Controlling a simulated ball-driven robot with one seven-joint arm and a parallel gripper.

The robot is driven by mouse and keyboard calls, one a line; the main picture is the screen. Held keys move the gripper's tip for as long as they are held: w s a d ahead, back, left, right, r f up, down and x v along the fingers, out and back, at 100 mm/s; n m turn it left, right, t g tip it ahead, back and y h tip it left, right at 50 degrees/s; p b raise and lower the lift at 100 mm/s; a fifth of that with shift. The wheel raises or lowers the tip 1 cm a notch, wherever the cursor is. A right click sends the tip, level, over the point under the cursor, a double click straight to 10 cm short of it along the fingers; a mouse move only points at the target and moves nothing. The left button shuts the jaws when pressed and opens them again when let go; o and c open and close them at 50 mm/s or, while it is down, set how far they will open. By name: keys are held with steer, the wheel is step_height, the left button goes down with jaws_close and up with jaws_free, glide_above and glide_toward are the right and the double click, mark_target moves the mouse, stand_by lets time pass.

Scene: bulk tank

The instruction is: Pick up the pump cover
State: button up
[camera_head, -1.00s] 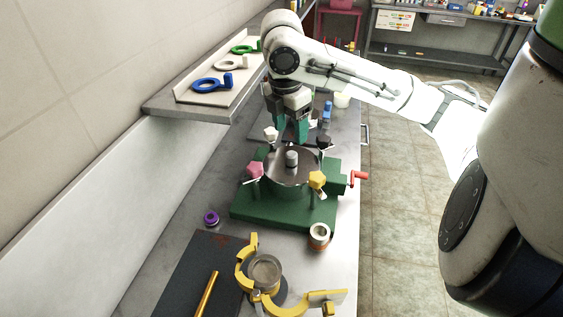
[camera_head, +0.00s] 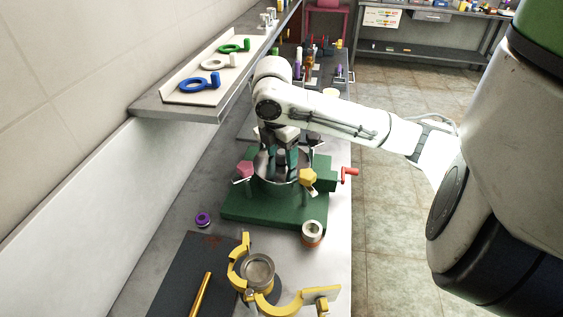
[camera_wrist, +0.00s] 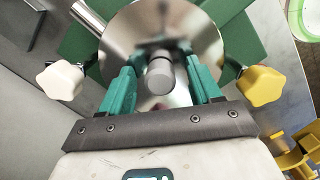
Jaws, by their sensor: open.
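The pump cover (camera_head: 272,178) is a round shiny metal disc with a grey knob at its centre. It sits on the green pump (camera_head: 255,212) on the bench. In the wrist view the cover (camera_wrist: 120,40) fills the upper middle, with its knob (camera_wrist: 159,76) facing the camera. My gripper (camera_wrist: 160,68) is open, with one green finger on each side of the knob and a small gap visible beside it. In the head view my gripper (camera_head: 281,158) is low over the cover and partly hides the knob.
Star-shaped hand knobs surround the cover, including a yellow one (camera_head: 308,178) and a pink one (camera_head: 244,170).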

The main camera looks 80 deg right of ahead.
steer(key=shift+c, duration=0.4)
jaws_close()
steer(key=shift+r, duration=0.1)
